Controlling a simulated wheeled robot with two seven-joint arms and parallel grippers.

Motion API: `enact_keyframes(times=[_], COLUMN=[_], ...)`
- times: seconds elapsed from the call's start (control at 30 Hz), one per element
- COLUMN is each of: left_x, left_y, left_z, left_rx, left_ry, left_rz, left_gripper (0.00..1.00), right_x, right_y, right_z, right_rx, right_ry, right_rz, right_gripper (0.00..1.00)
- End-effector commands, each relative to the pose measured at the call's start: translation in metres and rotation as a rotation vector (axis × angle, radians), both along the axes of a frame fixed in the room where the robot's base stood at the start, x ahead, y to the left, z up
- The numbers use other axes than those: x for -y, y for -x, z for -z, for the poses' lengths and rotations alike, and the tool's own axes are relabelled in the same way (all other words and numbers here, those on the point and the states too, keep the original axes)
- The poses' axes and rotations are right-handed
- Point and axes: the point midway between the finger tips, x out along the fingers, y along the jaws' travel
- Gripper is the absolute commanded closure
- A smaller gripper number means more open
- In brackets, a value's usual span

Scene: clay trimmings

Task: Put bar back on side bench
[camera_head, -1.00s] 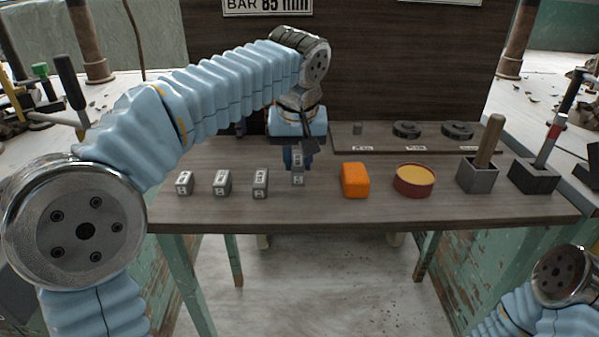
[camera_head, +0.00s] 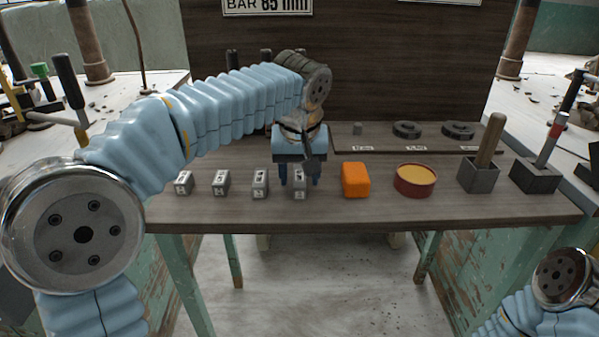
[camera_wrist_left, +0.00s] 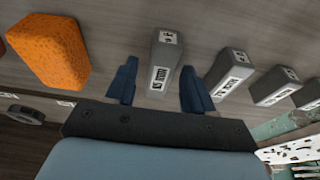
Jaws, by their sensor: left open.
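A grey labelled bar (camera_head: 299,187) stands on the dark wooden bench (camera_head: 400,212), at the right end of a row of similar grey bars (camera_head: 221,183). My left gripper (camera_head: 299,180) is open, with one blue finger on each side of this bar. In the left wrist view the bar (camera_wrist_left: 164,62) stands between the spread fingers, with a gap on both sides. Its label reads in mm; I cannot make out the number surely. My right gripper is out of view; only part of my right arm shows at lower right.
Right of the bar are an orange block (camera_head: 356,180), a round red tin (camera_head: 414,180) and two grey holders (camera_head: 478,175) with tools. A low board (camera_head: 385,143) with dark discs lies behind. Pale worktops with tools flank the bench.

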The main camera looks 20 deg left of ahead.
Motion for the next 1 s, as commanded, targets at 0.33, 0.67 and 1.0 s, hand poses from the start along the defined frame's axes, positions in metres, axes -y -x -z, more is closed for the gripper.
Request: enact_keyframes(times=[0.33, 0.67, 1.0], left_x=[0.003, 0.008, 0.009], left_y=[0.009, 0.026, 0.031], left_z=[-0.04, -0.106, -0.119], left_rx=[0.004, 0.001, 0.0], left_ry=[0.002, 0.0, 0.0], left_rz=[0.002, 0.0, 0.0], left_gripper=[0.47, 0.47, 0.47], right_x=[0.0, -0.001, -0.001], right_y=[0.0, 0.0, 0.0], right_z=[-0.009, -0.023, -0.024], right_rx=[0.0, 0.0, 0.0], right_ry=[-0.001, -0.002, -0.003], right_rz=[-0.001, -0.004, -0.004], right_gripper=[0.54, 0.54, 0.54])
